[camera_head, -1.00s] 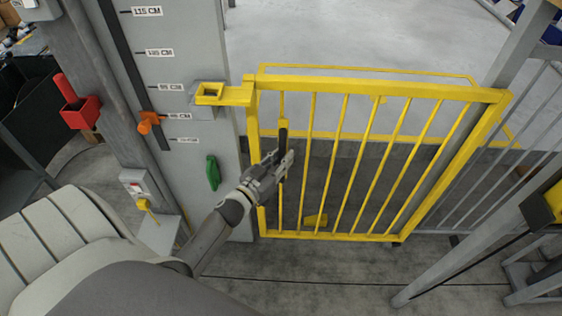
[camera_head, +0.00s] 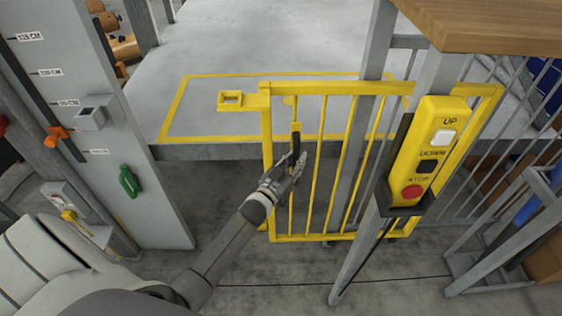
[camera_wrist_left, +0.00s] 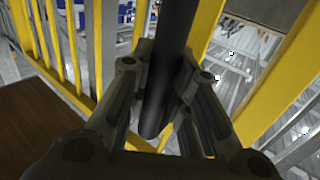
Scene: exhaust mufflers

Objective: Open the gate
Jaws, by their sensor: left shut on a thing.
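The yellow barred gate (camera_head: 317,160) stands right of the grey post (camera_head: 120,140) in the head view. Its yellow latch arm (camera_head: 232,101) sticks out to the left, apart from the grey catch (camera_head: 96,113) on the post. My left gripper (camera_head: 293,160) is shut on the gate's black handle (camera_head: 296,137). In the left wrist view, the black handle (camera_wrist_left: 167,70) runs between the fingers of my left gripper (camera_wrist_left: 165,110). The gate's right part is partly hidden behind a grey upright. My right gripper is not in view.
A yellow control box (camera_head: 430,150) with UP, DOWN and STOP buttons is on a slanted grey post at the right. A wooden top (camera_head: 490,25) is above it. A grey platform with a yellow floor outline (camera_head: 170,110) lies behind the gate.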

